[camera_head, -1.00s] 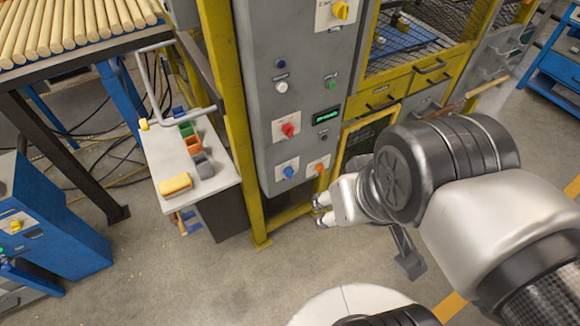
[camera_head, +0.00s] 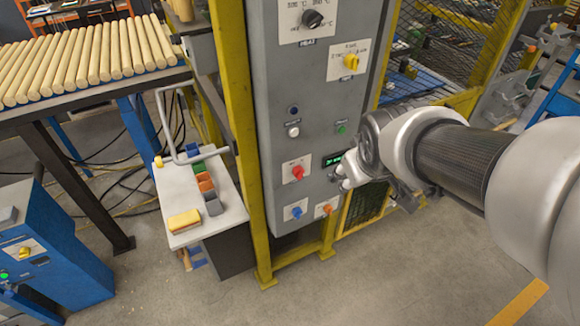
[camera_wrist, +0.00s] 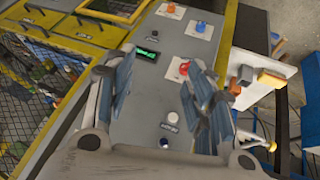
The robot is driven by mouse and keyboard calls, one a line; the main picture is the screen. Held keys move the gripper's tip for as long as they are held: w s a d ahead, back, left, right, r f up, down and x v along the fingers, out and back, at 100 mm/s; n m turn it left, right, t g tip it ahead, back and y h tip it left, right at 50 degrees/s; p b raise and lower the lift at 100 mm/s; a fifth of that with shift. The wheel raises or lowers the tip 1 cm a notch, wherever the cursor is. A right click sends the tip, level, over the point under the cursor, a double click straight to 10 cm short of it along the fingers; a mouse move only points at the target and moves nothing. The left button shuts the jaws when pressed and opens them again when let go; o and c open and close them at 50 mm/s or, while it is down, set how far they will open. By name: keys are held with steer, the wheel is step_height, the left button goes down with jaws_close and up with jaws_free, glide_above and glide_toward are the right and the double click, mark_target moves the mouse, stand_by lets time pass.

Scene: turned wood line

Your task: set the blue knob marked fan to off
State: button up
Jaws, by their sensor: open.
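The blue knob (camera_head: 297,212) sits on a white plate at the bottom left of the grey control panel (camera_head: 278,150). Its marking is too small to read, and I cannot tell its setting. In the wrist view the blue knob (camera_wrist: 200,27) is near the top, beyond the fingers. My gripper (camera_head: 342,177) is in front of the panel's lower right side, by the green display, up and right of the blue knob and apart from it. In the wrist view my gripper (camera_wrist: 163,85) is open, with nothing between its fingers.
A red knob (camera_head: 298,172) is above the blue one; an orange knob (camera_head: 327,208) is right of it. Left of the panel, a shelf (camera_head: 225,215) carries small bins and a yellow block (camera_head: 184,220). A yellow post (camera_head: 250,150) runs beside the panel. Open floor lies in front.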

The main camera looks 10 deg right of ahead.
steer(key=w+d+f+n+t+p, duration=0.1)
steer(key=w+d+f+n, duration=0.1)
steer(key=w+d+f, duration=0.45)
steer(key=w+d+f+n+t+p, duration=0.15)
steer(key=w+f, duration=0.25)
steer(key=w, duration=0.6)
steer(key=n+t+y+p, duration=0.4)
steer(key=n+t+y, duration=0.1)
steer(key=t+y, duration=0.25)
glide_toward(298, 213)
steer(key=f+b+x, duration=0.1)
steer(key=b+x, duration=0.3)
steer(key=x, duration=0.3)
steer(key=shift+w+f+t, duration=0.2)
steer(key=shift+w+t, duration=0.1)
steer(key=shift+w, duration=0.1)
steer(key=shift+c, duration=0.4)
steer(key=c, duration=1)
